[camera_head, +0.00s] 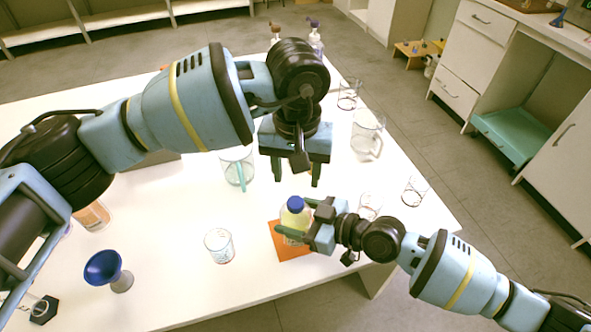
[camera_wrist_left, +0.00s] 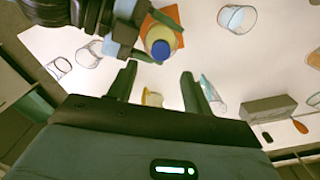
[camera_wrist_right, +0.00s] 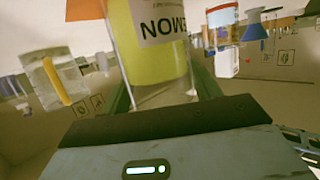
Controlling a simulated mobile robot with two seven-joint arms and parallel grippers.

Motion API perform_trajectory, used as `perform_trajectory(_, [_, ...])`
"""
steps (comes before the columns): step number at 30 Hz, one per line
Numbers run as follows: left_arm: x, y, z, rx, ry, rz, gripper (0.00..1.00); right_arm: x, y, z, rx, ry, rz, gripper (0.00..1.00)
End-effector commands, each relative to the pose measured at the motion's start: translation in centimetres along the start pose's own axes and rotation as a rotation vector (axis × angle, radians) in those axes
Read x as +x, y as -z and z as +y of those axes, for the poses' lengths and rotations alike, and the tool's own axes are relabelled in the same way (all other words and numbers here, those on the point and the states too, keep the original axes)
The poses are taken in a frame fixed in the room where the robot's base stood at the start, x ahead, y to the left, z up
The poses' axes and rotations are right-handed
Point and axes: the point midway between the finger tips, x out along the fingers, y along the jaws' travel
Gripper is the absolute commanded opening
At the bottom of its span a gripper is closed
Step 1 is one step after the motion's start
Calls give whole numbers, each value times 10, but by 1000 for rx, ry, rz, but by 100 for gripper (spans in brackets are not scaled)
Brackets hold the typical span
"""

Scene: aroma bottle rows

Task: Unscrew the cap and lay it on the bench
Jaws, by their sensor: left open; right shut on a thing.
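A clear bottle with yellow liquid (camera_head: 293,220) and a blue cap (camera_head: 295,203) stands upright over an orange mat (camera_head: 286,246) near the bench's front edge. The cap is on the bottle, and it also shows in the left wrist view (camera_wrist_left: 160,49). My right gripper (camera_head: 291,217) is shut on the bottle's body from the right. In the right wrist view the bottle (camera_wrist_right: 155,60) fills the space between the fingers, with a printed label facing me. My left gripper (camera_head: 301,183) is open and empty, above and behind the bottle, pointing down. The white bench (camera_head: 180,270) lies under everything.
A glass beaker (camera_head: 220,246) stands left of the mat. A blue funnel (camera_head: 103,267) is further left. A jug with a teal handle (camera_head: 238,168) and another clear jug (camera_head: 367,134) stand behind. Small glasses (camera_head: 414,190) are at the right edge. Front-left bench is partly clear.

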Motion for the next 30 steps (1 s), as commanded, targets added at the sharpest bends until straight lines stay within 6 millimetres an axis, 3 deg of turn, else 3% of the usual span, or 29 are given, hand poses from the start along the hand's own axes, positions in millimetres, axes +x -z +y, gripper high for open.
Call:
perform_trajectory(6, [0,0,-1,340,1,0,50,0,0,0,1,0,-1,0])
perform_trajectory(13, [0,0,-2,593,0,-1,50,0,-1,0,1,1,-1,0])
perform_trajectory(24, [2,0,-2,680,-1,-3,50,0,-1,0,1,1,-1,0])
perform_trajectory(30, [18,0,-2,678,-2,-5,50,0,-1,0,1,1,-1,0])
